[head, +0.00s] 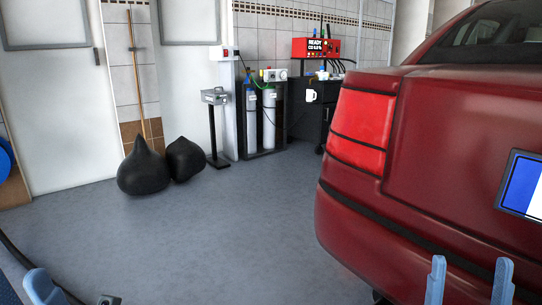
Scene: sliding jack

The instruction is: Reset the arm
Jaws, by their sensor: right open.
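My right gripper (469,274) shows at the bottom right edge. Its two blue fingers point up and stand apart, with nothing seen between them. It appears in front of the rear bumper of the red car (440,130); I cannot tell the gap between them. No jack can be clearly made out in this view.
Black bags (145,168) lie by the wall near a wooden broom handle (137,80). Gas cylinders (269,115), a grey stand (217,130) and a red machine (316,48) on a dark cabinet (308,115) stand at the back. The grey floor (220,235) between is clear.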

